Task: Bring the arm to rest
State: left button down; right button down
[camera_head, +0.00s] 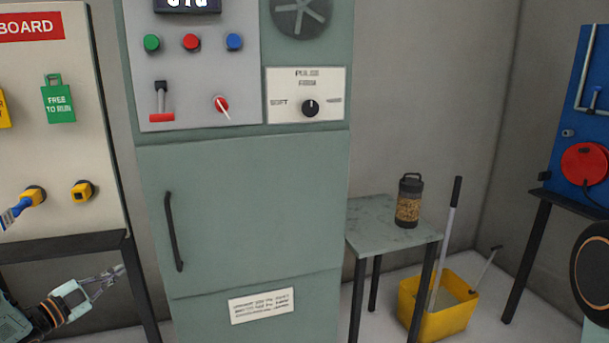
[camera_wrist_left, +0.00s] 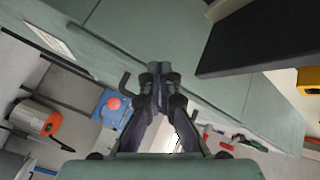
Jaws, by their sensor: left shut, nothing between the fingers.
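My left gripper (camera_head: 108,279) is low at the left of the head view, its arm coming in from the left edge. Its fingers are shut and empty, pointing right and up, in front of the board stand's leg and left of the green cabinet (camera_head: 245,200). In the left wrist view the two fingers (camera_wrist_left: 157,68) meet at the tips with nothing between them. The cabinet front fills much of the space behind them there. My right gripper is in neither view.
A board (camera_head: 50,150) with a green tag (camera_head: 58,100) stands at the left. A small table (camera_head: 385,238) holds a jar of grain (camera_head: 409,203). A yellow bucket (camera_head: 455,315) is on the floor beside it. A blue panel (camera_head: 577,125) is at the right.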

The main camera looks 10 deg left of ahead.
pick_arm(q)
jog(key=s+d+f+n+g+y, duration=0.2)
jog(key=d+f+n+g+y, duration=0.2)
jog(key=d+f+n, duration=0.8)
jog(key=s+d+f+n+g, duration=0.2)
jog(key=s+d+f+g, duration=0.3)
jog(key=s+d+f, duration=0.6)
jog(key=s+d+r+g, duration=0.2)
jog(key=s+d, duration=0.3)
jog(key=s, duration=0.3)
jog(key=s+d+r+g, duration=0.2)
jog(key=s+d, duration=0.3)
jog(key=s, duration=0.3)
jog(key=s+d+r+g, duration=0.2)
jog(key=s+d+g, duration=0.2)
jog(key=s, duration=0.4)
jog(key=shift+s+d+g, duration=0.3)
jog(key=shift+s+d, duration=0.1)
jog(key=shift+s+r, duration=0.1)
